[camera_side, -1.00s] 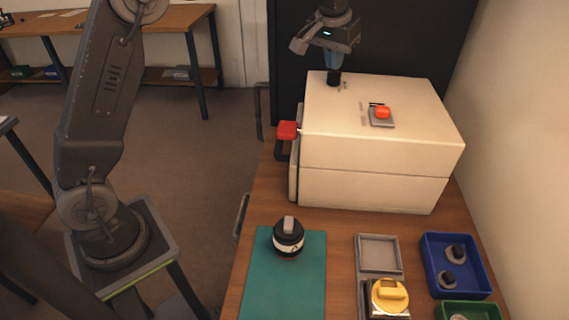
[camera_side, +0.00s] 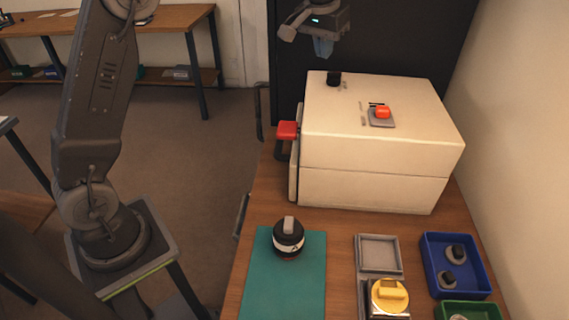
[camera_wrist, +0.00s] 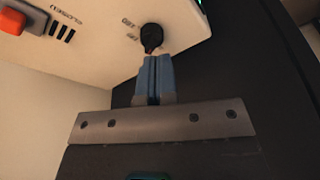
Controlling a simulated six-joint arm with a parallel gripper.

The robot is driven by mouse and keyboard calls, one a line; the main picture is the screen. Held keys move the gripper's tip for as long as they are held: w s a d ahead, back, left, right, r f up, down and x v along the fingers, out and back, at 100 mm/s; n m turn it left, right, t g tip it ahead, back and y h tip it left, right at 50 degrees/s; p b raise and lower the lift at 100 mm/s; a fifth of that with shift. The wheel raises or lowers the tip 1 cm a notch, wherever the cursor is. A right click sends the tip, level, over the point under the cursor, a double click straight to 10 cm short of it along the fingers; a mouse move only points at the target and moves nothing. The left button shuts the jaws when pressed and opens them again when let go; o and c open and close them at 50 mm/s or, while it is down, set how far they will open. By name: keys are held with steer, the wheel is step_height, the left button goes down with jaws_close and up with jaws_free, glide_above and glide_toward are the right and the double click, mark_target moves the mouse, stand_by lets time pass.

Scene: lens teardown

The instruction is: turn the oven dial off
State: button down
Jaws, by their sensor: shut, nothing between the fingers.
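The oven (camera_side: 380,160) is a cream box on the wooden bench. Its black dial (camera_side: 334,78) stands on the top near the back left edge, and it also shows in the wrist view (camera_wrist: 151,38) beside small dark lettering. The dial's exact setting is too small to read. My gripper (camera_side: 324,52) is shut and empty, up behind the dial and apart from it. In the wrist view its blue fingers (camera_wrist: 154,58) are together, with their tips just below the dial in the picture.
A red-orange switch (camera_side: 382,112) on a grey plate sits on the oven top. A red-tipped handle (camera_side: 287,130) juts from the oven's left side. A lens (camera_side: 289,238) stands on a teal mat (camera_side: 262,295); a blue bin (camera_side: 432,240) is at the right.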

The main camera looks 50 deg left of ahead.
mark_target(331, 91)
steer(key=shift+s+f, duration=0.1)
steer(key=shift+f, duration=2.9)
steer(key=shift+d, duration=0.3)
steer(key=shift+w+d, duration=0.15)
steer(key=shift+d, duration=0.35)
steer(key=shift+w+d, duration=0.15)
steer(key=shift+d, duration=0.35)
steer(key=shift+s+d, duration=0.1)
steer(key=shift+s, duration=0.1)
steer(key=shift+s+f, duration=0.1)
step_height(331, 91, up, 6)
steer(key=shift+r, duration=0.25)
